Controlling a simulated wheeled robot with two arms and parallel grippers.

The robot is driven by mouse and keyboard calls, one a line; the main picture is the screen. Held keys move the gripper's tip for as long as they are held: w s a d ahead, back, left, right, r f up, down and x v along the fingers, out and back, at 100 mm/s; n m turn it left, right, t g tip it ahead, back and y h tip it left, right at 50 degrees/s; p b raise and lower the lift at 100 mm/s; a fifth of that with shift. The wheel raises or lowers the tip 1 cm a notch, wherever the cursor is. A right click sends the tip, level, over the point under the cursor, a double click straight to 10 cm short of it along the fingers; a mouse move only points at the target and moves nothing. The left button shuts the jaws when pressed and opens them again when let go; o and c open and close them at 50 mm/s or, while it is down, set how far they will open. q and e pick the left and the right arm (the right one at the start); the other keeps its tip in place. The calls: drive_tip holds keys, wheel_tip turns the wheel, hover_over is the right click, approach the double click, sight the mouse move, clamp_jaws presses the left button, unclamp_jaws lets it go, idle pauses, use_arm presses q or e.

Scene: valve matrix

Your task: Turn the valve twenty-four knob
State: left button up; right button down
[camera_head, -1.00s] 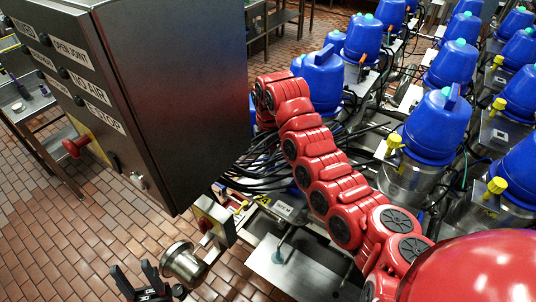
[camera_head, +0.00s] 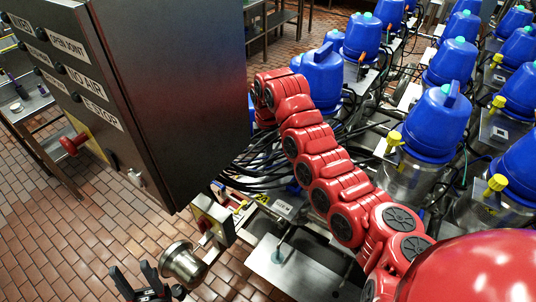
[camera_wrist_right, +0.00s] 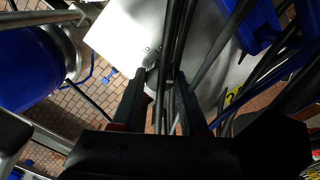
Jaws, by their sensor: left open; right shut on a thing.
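Several blue valves stand in rows at the right, some with yellow knobs; a near yellow knob (camera_head: 393,139) sits beside one. A yellow label (camera_head: 263,198), apparently reading 24, lies on the metal frame left of my right arm. I cannot tell which knob is twenty-four. My right arm crosses the middle, its gripper hidden behind the dark cabinet and arm in the head view. In the right wrist view my right gripper (camera_wrist_right: 163,98) has dark cables between its fingers and is shut on them. A yellow label also shows there (camera_wrist_right: 232,97). My left gripper (camera_head: 143,284) is open and empty at the bottom.
A dark control cabinet (camera_head: 185,90) with labelled buttons fills the upper left. Black cables (camera_head: 262,165) bunch behind my arm. A round metal fitting (camera_head: 183,264) is near my left gripper. Brick floor lies free at lower left. A blue valve (camera_wrist_right: 28,65) is left in the wrist view.

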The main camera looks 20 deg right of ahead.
drive_tip(key=m+b, duration=0.1)
drive_tip(key=m, duration=0.3)
drive_tip(key=shift+f+b, duration=0.1)
drive_tip(key=shift+b, duration=0.2)
drive_tip(key=shift+s+m+b, duration=0.1)
drive_tip(key=shift+m+b, duration=0.35)
drive_tip(key=shift+m, duration=1.55)
drive_tip(key=shift+c, duration=2.1)
unclamp_jaws()
